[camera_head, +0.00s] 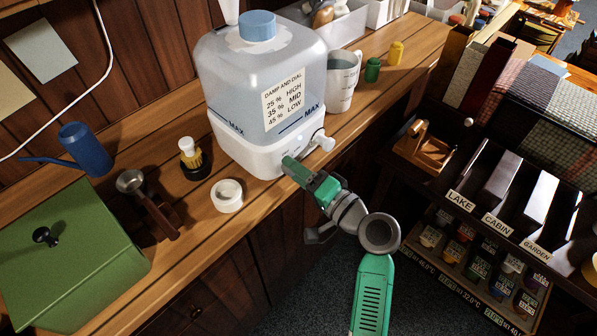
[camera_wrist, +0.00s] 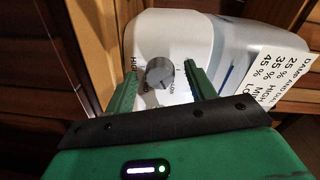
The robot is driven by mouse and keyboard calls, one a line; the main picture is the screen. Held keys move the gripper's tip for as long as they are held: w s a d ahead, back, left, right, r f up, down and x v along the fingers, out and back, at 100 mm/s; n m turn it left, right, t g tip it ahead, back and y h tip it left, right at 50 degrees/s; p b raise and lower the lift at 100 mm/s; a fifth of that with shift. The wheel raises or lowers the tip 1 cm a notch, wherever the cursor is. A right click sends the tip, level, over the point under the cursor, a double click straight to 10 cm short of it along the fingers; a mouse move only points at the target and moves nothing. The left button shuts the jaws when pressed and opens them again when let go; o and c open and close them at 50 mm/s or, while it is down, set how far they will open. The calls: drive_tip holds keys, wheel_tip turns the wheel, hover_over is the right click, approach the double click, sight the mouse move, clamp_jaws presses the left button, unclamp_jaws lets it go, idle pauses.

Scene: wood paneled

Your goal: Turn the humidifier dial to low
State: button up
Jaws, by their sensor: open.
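The humidifier (camera_head: 228,128) stands on the wooden counter, with a clear tank, a blue cap and a white base. Its grey round dial (camera_wrist: 159,73) shows in the wrist view on the white front, with HIGH lettered at its left and LOW at its lower right. I cannot tell where the dial points. My green gripper (camera_wrist: 159,64) is open, with one finger on each side of the dial; contact is not clear. In the head view my gripper (camera_head: 290,164) is at the base's front and hides the dial. A card (camera_head: 284,99) lists 25% HIGH, 35% MID, 45% LOW.
A white knob-like part (camera_head: 323,141) sticks out right of my gripper. A mug (camera_head: 342,82) is behind right. A dark shelf (camera_head: 430,180) stands at right.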

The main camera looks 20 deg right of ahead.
drive_tip(key=b+v, duration=0.1)
drive_tip(key=v, duration=0.6)
drive_tip(key=shift+s, duration=0.35)
drive_tip(key=shift+d, duration=0.15)
drive_tip(key=w+a+r+n+t+h+p, duration=0.1)
drive_tip(key=w+a+r+n+h+p, duration=0.15)
drive_tip(key=a+r, duration=0.65)
drive_tip(key=w+a+r+n+t+h+p, duration=0.1)
drive_tip(key=a+r+n+p, duration=0.25)
drive_tip(key=r, duration=1.15)
drive_tip(key=s+a+r+n+t+h+p, duration=0.1)
drive_tip(key=s+r, duration=0.3)
drive_tip(key=r, duration=0.4)
drive_tip(key=s+a+r+n+t+p, duration=0.1)
drive_tip(key=s+a+r+t, duration=0.2)
drive_tip(key=r, duration=0.5)
drive_tip(key=s+a+r+n+t+h+p, duration=0.1)
drive_tip(key=s+a+r+n+t, duration=0.1)
drive_tip(key=s+a+r, duration=0.2)
wheel_tip(320, 180, up, 4)
drive_tip(key=shift+s+a+r+t+h, duration=0.15)
drive_tip(key=shift+s+t+h, duration=0.2)
drive_tip(key=shift+s, duration=0.75)
